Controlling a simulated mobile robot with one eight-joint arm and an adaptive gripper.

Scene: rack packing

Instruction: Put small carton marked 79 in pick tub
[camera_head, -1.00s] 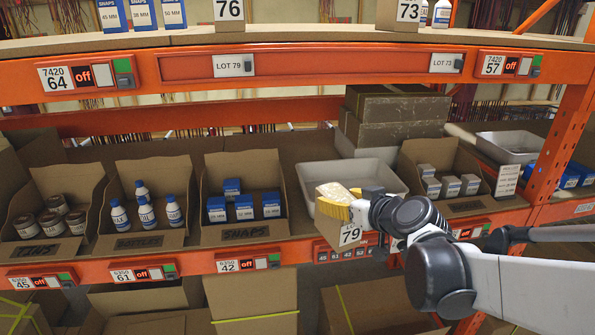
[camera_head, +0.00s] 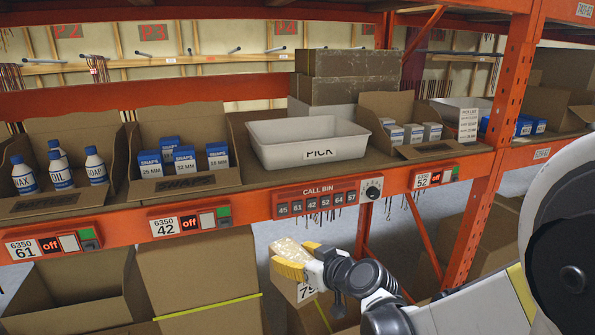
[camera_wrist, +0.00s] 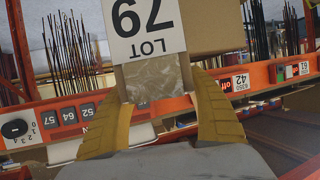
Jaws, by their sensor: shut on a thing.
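The small carton marked 79 (camera_head: 307,292) is in my gripper (camera_head: 299,261), in front of the shelf and below its front edge. My gripper's yellow fingers are shut on it. The wrist view shows the carton (camera_wrist: 146,28) between the two fingers (camera_wrist: 160,108), with its LOT 79 label upside down. In the head view, my fingers hide part of the carton. The pick tub (camera_head: 268,146) is a pale open tray with a PICK label, standing on the shelf above and behind the gripper. Its visible inside looks empty.
The orange shelf edge carries a call-bin panel (camera_head: 316,200). An orange upright (camera_head: 503,100) rises at right.

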